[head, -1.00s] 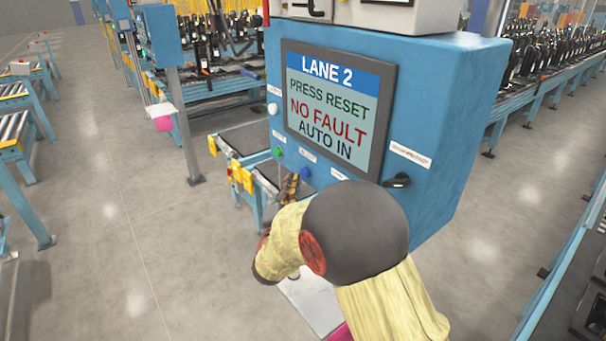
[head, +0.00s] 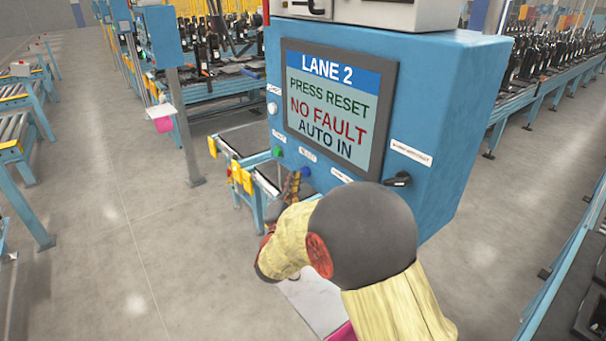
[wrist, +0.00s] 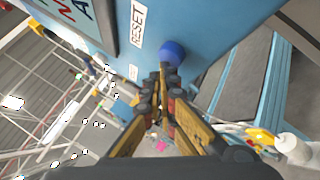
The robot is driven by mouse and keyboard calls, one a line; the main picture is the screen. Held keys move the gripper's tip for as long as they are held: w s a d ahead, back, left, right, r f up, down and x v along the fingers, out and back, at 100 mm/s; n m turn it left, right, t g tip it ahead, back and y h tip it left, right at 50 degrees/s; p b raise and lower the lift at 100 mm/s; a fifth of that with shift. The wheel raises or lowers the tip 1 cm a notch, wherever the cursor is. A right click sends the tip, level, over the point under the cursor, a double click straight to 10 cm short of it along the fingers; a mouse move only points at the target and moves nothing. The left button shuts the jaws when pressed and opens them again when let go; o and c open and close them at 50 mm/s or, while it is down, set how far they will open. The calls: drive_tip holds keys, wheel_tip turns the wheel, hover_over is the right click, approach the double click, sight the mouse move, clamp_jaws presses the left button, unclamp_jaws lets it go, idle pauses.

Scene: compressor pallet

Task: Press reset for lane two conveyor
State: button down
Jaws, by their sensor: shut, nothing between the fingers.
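The blue control box (head: 440,150) carries a screen (head: 332,105) reading "LANE 2, PRESS RESET, NO FAULT, AUTO IN". In the wrist view the blue button (wrist: 172,53) sits beside a label reading "RESET". My gripper (wrist: 164,72) is shut and empty, its fingertips at the blue button's lower edge in the picture; I cannot tell whether they touch it. In the head view my gripper (head: 292,185) is partly hidden behind my arm.
A black rotary switch (head: 397,180) sits on the box's lower right. A conveyor (head: 235,145) with yellow parts stands behind the box at left. A grey-blue post (head: 186,125) stands further left. Open floor (head: 110,240) lies at left.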

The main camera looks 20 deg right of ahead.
drive_tip(key=shift+w+d+b, duration=0.15)
drive_tip(key=shift+d+b, duration=0.25)
drive_tip(key=shift+d, duration=0.1)
idle(0.6)
drive_tip(key=shift+a, duration=0.15)
drive_tip(key=shift+s+a+b, duration=0.3)
drive_tip(key=shift+a+b, duration=0.05)
drive_tip(key=shift+a, duration=0.35)
drive_tip(key=shift+a, duration=0.1)
drive_tip(key=a, duration=0.1)
drive_tip(key=s+a+b, duration=0.1)
drive_tip(key=a, duration=0.2)
drive_tip(key=shift+s+a, duration=0.25)
drive_tip(key=shift+a, duration=0.05)
idle(0.8)
